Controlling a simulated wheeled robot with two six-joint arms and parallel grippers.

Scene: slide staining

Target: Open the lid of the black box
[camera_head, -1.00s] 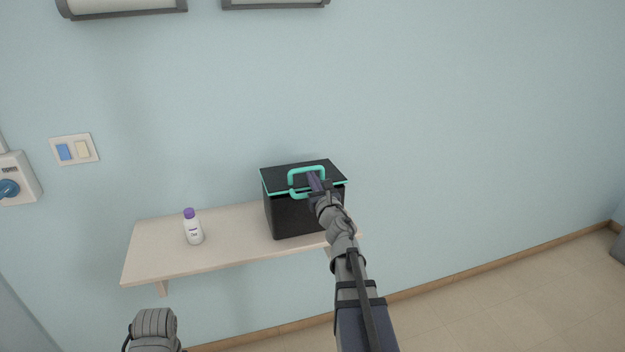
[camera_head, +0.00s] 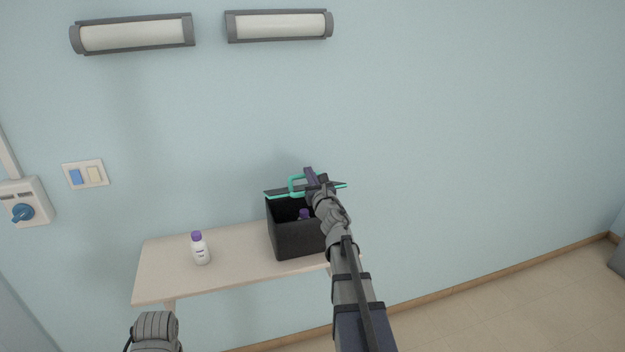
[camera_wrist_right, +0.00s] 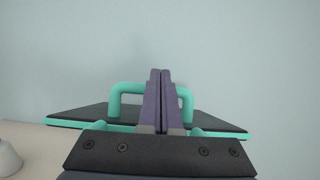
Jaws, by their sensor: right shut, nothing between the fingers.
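The black box (camera_head: 293,240) stands on a wall shelf, its front open under the raised lid. The black lid (camera_head: 277,194) has teal edging and a teal handle (camera_head: 291,184); it is lifted above the box's front rim. Whether its back edge touches the box is hidden. My right gripper (camera_head: 308,172) is at the handle, fingers together. In the right wrist view, the shut fingers (camera_wrist_right: 160,75) stand upright in front of the handle (camera_wrist_right: 126,88) and lid (camera_wrist_right: 85,117), with nothing seen between them. A purple-capped item (camera_head: 304,214) shows inside the box.
A white bottle with a purple cap (camera_head: 200,248) stands on the shelf (camera_head: 165,275), left of the box. The wall behind carries two lamps (camera_head: 278,26) above, and a switch plate (camera_head: 86,175) at left. The shelf between bottle and box is clear.

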